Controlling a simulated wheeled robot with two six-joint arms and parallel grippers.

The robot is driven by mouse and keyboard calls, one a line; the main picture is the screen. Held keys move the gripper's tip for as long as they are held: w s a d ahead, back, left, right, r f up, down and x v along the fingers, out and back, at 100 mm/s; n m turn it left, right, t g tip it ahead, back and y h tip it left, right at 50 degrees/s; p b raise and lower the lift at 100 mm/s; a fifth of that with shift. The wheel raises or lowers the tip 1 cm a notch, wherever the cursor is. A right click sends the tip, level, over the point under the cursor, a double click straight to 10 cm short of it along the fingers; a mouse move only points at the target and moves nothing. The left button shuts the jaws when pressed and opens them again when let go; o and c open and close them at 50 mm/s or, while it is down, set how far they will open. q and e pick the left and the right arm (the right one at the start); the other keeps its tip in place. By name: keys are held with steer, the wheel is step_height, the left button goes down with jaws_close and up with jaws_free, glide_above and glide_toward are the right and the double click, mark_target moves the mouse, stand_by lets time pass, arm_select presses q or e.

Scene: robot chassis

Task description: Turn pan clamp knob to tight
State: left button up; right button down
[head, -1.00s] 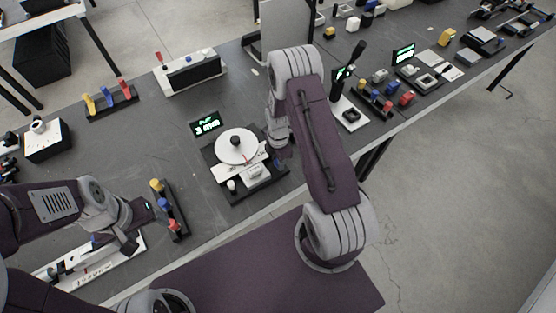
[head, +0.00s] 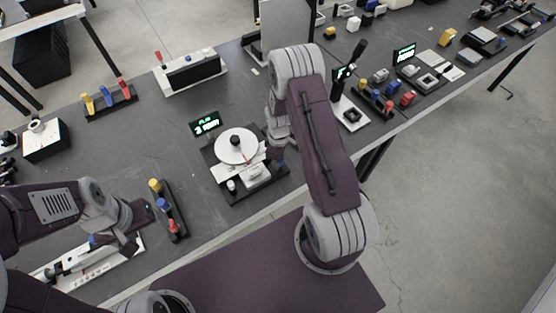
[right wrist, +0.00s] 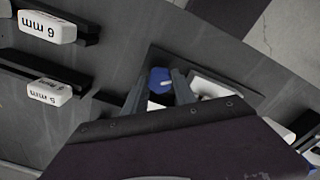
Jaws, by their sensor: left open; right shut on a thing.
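The pan station is a black base (head: 211,158) with a round white dial (head: 232,150) and a small lit display (head: 204,124). A blue knob (head: 281,166) shows at its right side, under my right wrist. In the right wrist view the blue knob (right wrist: 159,77) has a white mark and sits between the two fingers of my right gripper (right wrist: 160,92), which is shut on it. The lower part of the knob is hidden by the gripper. My left gripper (head: 138,225) is open and empty at the left, beside a rack of coloured handles (head: 168,210).
A white-based panel (head: 190,72) and a rack of coloured levers (head: 108,98) stand behind. Another station (head: 350,114) stands to the right of my right arm. White blocks marked 6 mm (right wrist: 47,28) and 5 mm (right wrist: 50,92) show in the right wrist view. Bare table lies left of the pan station.

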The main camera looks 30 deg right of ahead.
steer(key=m, duration=0.4)
steer(key=shift+f+m, duration=0.1)
steer(key=shift+m, duration=0.2)
steer(key=m, duration=0.5)
steer(key=shift+s+b, duration=0.15)
steer(key=shift+b, duration=0.15)
steer(key=m, duration=0.9)
steer(key=shift+s, duration=0.1)
steer(key=shift+f+m, duration=0.1)
steer(key=shift+m, duration=0.3)
steer(key=c, duration=1)
jaws_free()
